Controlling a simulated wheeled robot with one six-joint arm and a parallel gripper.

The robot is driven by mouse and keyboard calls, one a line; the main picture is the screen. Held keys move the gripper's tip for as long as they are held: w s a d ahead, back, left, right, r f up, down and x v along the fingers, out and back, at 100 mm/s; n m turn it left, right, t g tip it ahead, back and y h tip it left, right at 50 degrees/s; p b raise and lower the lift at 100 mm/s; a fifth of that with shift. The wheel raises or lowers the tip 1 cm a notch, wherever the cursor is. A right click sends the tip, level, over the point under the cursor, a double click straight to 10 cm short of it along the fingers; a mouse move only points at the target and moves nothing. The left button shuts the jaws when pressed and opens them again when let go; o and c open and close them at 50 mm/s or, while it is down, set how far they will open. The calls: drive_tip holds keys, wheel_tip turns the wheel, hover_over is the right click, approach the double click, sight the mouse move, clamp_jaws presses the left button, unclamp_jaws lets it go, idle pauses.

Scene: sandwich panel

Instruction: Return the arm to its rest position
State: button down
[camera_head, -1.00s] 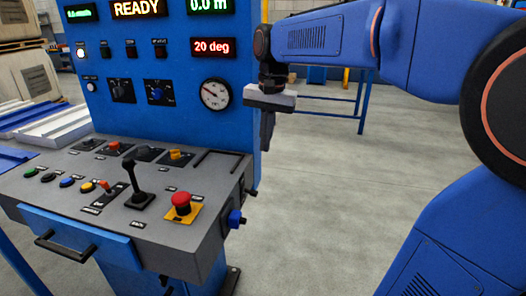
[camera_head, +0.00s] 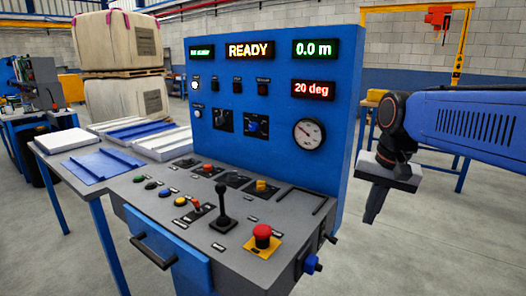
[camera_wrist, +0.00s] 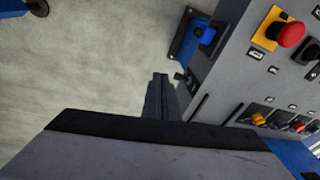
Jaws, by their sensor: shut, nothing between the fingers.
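My gripper (camera_head: 374,208) hangs down at the end of my blue arm, to the right of the blue control panel (camera_head: 262,145) in the head view. It is apart from the panel, over open floor. In the wrist view my gripper (camera_wrist: 161,80) shows its dark fingers together with nothing between them. The console desk (camera_head: 285,254) has a red mushroom button (camera_head: 262,232), a black joystick (camera_head: 223,205) and several small buttons. The red button (camera_wrist: 292,33) also shows at the upper right in the wrist view.
A blue knob (camera_head: 312,264) sticks out from the desk's right side. A drawer handle (camera_head: 152,250) juts from its front. Grey floor right of the console is clear.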

drive_tip(key=s+d+f+n+t, duration=0.2)
drive_tip(key=s+f+n, duration=0.3)
drive_tip(key=s+f, duration=0.7)
drive_tip(key=s+t, duration=0.1)
drive_tip(key=s, duration=0.2)
drive_tip(key=shift+d+h, duration=0.15)
drive_tip(key=shift+h, duration=0.15)
